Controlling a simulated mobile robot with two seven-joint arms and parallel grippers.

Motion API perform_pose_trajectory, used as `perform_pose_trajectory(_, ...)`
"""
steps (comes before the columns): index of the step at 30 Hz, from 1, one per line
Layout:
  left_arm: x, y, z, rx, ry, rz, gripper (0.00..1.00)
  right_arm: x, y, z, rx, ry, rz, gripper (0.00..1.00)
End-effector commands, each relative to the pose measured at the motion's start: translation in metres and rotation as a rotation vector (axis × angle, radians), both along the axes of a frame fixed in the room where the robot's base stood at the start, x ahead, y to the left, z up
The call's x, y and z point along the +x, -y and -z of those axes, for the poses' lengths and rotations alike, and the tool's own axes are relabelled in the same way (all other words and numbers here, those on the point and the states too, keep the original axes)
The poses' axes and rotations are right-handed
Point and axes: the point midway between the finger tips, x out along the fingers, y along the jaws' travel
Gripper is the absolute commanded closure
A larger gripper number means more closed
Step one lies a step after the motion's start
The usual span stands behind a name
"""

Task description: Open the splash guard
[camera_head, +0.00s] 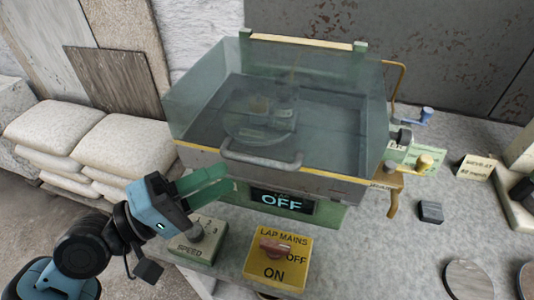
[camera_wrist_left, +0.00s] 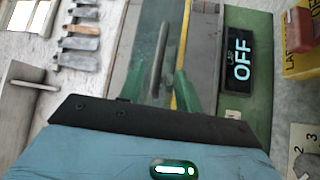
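The splash guard (camera_head: 345,105) is a clear greenish box standing over the lapping machine's basin. It looks lowered, with its yellow-edged front along the basin's front rim. Its grey bar handle (camera_head: 262,160) runs along the front. My left gripper (camera_head: 226,178), with green fingers, is just left of the handle's left end and apart from it. The handle (camera_wrist_left: 160,55) lies ahead, lined up with the gap. My right gripper is not in view.
Below the basin a display (camera_head: 283,202) reads OFF. A yellow lap mains switch box (camera_head: 277,258) and a speed knob box (camera_head: 200,243) stand in front, close to my left arm. Sacks (camera_head: 60,128) lie at the left. Valves and a sign (camera_head: 476,167) are at the right.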

Motion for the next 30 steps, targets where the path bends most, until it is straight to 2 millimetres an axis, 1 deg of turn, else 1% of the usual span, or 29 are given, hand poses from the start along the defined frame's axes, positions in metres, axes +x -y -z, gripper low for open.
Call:
perform_pose_trajectory(5, 0.003, 0.006, -0.003, -0.001, 0.003, -0.001, 0.66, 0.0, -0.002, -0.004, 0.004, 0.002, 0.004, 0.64)
perform_pose_trajectory(8, 0.008, 0.016, -0.006, -0.002, 0.004, -0.001, 0.66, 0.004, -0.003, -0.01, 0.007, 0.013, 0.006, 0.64)
perform_pose_trajectory(13, 0.02, 0.04, -0.011, -0.003, 0.006, -0.001, 0.66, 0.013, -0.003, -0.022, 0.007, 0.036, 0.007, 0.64)
perform_pose_trajectory(15, 0.024, 0.049, -0.012, -0.002, 0.005, 0.0, 0.66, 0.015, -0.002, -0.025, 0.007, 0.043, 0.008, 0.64)
perform_pose_trajectory(19, 0.031, 0.061, -0.011, -0.001, 0.003, -0.002, 0.66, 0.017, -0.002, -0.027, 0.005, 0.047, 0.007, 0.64)
perform_pose_trajectory(24, 0.035, 0.068, -0.011, 0.001, 0.002, -0.001, 0.66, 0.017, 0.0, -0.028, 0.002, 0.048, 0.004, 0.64)
perform_pose_trajectory(30, 0.035, 0.069, -0.01, 0.001, 0.0, -0.002, 0.66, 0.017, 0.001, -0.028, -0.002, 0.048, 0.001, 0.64)
